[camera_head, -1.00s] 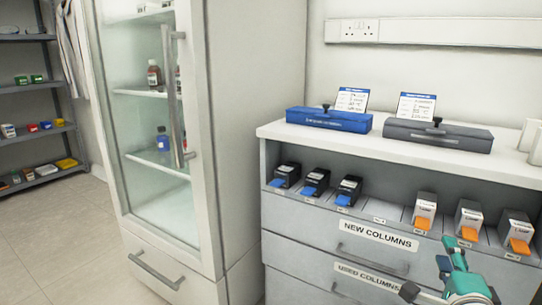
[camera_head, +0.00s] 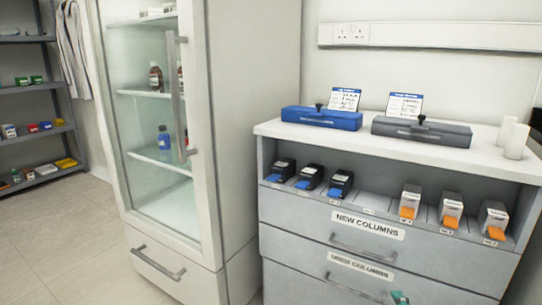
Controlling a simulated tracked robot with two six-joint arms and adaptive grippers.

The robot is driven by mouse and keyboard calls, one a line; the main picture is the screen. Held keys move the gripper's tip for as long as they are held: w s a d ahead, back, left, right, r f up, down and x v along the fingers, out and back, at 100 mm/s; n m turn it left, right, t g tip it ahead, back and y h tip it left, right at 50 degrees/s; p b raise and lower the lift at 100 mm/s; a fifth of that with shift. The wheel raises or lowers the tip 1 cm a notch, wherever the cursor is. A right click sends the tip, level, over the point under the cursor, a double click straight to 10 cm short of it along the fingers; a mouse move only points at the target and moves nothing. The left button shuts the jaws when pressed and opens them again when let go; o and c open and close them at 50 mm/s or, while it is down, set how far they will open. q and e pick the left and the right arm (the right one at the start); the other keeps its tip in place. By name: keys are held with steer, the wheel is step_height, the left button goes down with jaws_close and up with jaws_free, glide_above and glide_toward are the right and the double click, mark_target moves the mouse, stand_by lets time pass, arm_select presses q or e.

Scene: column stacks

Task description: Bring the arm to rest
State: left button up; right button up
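Only a small teal part of my arm shows at the bottom edge, in front of the drawer labelled USED COLUMNS (camera_head: 360,266). The fingertips of that gripper are not visible, and the other arm is out of view. The column cabinet (camera_head: 285,218) has an open shelf with dark boxes with blue tabs (camera_head: 310,177) at left and white boxes with orange tabs (camera_head: 451,209) at right. A gap lies between the two groups. The drawer labelled NEW COLUMNS (camera_head: 367,225) is shut.
A glass-door fridge (camera_head: 226,130) with bottles stands left of the cabinet, its door shut. A blue case (camera_head: 322,118) and a dark grey case (camera_head: 421,131) with cards behind them lie on the cabinet top. White cylinders (camera_head: 516,141) stand at its right end. Floor is clear at left.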

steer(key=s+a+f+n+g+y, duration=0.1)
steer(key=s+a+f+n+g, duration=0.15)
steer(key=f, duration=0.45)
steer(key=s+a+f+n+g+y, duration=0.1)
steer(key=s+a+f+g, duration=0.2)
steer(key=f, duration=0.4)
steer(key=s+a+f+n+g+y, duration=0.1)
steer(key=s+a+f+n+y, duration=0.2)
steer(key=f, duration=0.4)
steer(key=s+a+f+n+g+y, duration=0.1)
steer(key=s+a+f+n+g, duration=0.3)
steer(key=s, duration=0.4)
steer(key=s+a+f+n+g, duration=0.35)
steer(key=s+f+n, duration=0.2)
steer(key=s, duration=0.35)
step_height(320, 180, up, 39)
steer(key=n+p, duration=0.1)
steer(key=p, duration=3.7)
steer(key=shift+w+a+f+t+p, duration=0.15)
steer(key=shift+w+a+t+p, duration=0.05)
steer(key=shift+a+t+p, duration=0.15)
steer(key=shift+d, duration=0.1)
